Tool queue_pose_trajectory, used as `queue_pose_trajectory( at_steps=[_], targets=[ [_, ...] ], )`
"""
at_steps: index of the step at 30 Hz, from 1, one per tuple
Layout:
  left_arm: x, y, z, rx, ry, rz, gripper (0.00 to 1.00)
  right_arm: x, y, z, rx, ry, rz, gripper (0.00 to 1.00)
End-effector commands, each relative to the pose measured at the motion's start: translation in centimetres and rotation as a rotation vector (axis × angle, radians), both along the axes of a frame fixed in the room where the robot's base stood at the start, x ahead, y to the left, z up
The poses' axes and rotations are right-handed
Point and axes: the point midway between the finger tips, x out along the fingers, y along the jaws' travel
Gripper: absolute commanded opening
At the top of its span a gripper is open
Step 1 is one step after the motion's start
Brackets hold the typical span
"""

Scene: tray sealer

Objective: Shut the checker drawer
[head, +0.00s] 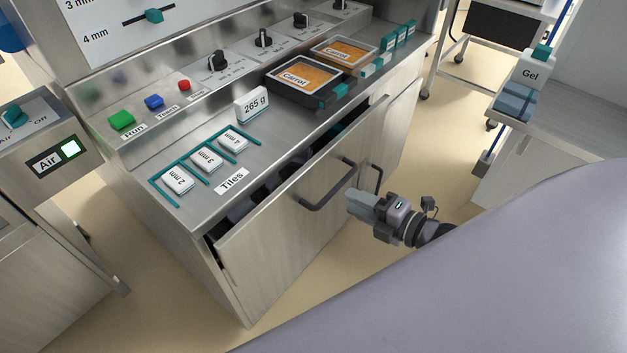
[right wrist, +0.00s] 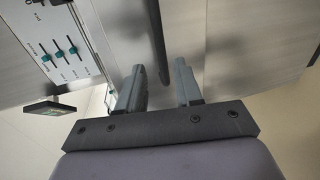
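The checker drawer (head: 290,222) is the wooden front under the steel counter, with a dark bar handle (head: 328,187). It stands partly open, with a dark gap between its top edge and the counter, and dark contents partly show inside. My right gripper (head: 354,203) is in front of the drawer, just right of the handle. In the right wrist view its two fingers (right wrist: 158,88) are apart with nothing held between them. A dark bar, likely a handle, (right wrist: 158,42) shows beyond the fingers. Whether they touch the front cannot be told. My left gripper is not in view.
A second door (head: 392,135) with its own handle (head: 377,178) is right of the drawer. On the counter are tiles (head: 205,158), a 265 g display (head: 252,104) and carrot trays (head: 308,78). A gel cart (head: 535,140) stands at right. The floor before the drawer is clear.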

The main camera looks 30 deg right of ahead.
Motion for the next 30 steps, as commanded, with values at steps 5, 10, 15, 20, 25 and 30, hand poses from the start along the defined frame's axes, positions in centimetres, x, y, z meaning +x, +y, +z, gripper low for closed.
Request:
queue_pose_trajectory(
  at_steps=[5,10,15,20,25,30],
  targets=[
    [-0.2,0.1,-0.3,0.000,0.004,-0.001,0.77,0.3,-0.1,-0.3,0.022,0.018,-0.013,0.35],
    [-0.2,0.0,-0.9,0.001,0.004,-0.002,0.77,1.9,0.6,-0.7,0.020,0.013,-0.011,0.35],
    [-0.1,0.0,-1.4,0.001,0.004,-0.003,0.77,3.9,1.4,-1.1,0.020,0.012,-0.012,0.35],
    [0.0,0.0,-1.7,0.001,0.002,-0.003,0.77,5.3,2.0,-1.4,0.019,0.012,-0.012,0.35],
    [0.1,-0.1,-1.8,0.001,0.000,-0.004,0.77,6.1,2.4,-1.6,0.020,0.016,-0.011,0.35],
    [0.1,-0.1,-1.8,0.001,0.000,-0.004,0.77,6.3,2.5,-1.6,0.019,0.017,-0.011,0.35]
  ],
)
